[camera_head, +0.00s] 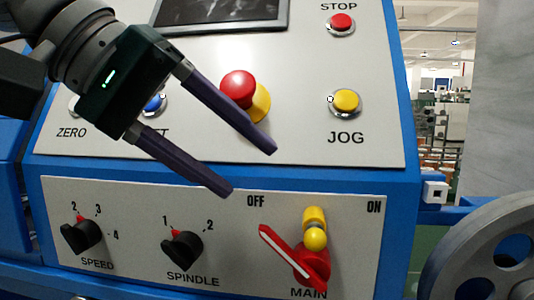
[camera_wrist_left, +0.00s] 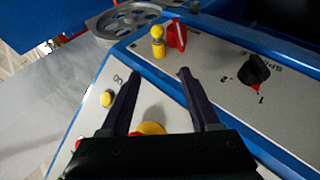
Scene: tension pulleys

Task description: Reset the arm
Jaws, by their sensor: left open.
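My left gripper (camera_head: 254,172) comes in from the upper left in the head view, over the control panel. Its two dark fingers are apart with nothing between them. In the left wrist view the open fingers (camera_wrist_left: 154,72) point toward the lower panel. A red mushroom button (camera_head: 238,84) on a yellow base is just behind the upper finger. The red MAIN switch (camera_head: 312,268) has its handle pointing up-left toward OFF. A yellow piece with a ball (camera_head: 315,237) is beside it; these also show in the wrist view as the red switch (camera_wrist_left: 176,36). My right gripper is not seen.
The upper panel has a yellow JOG button (camera_head: 346,100), a red STOP button (camera_head: 341,22), a blue button (camera_head: 154,103) and a screen (camera_head: 222,12). Below are black SPEED (camera_head: 82,236) and SPINDLE (camera_head: 182,250) knobs. A grey wheel (camera_head: 480,250) is at lower right.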

